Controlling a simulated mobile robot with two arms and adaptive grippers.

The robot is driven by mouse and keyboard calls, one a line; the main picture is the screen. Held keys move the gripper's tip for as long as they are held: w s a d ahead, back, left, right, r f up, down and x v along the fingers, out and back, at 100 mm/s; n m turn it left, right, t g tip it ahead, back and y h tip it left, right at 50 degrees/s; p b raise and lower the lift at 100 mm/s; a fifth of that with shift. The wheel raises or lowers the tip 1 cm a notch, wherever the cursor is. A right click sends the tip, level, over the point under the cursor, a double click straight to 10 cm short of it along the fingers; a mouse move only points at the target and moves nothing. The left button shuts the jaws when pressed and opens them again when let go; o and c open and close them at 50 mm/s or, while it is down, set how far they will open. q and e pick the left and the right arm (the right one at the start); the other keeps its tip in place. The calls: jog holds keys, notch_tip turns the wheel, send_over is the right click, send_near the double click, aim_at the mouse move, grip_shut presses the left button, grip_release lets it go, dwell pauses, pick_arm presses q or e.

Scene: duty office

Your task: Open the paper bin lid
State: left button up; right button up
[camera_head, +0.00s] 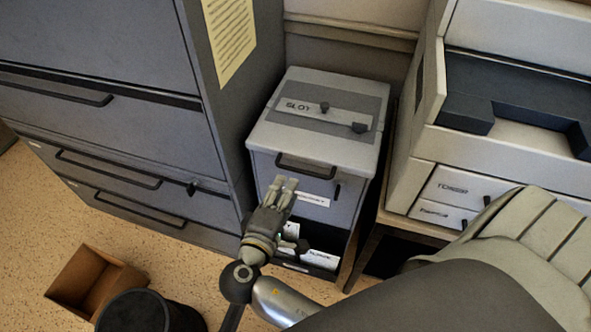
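A grey box unit with "SLOT" written on its top (345,138) stands between the cabinets; I take it to be the paper bin. Its lid lies flat and closed, with two small dark knobs on a darker panel. A dark bar handle (305,168) runs across the upper front, with a white label below. My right gripper (285,183) is in front of this face, just below the left end of the handle, pointing up. Its pale fingertips are close together with nothing visible between them. I cannot tell whether they touch the front. My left gripper is out of view.
A grey filing cabinet (120,130) stands at left. A printer-like machine (510,120) sits on a stand at right. Papers show low in the unit's front (318,260). A cardboard box (95,280) and a round black bin (150,312) are on the floor.

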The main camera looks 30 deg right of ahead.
aim_at(296, 170)
jog(key=b+x, duration=0.2)
jog(key=x, duration=0.7)
jog(key=shift+a, duration=0.1)
grip_shut()
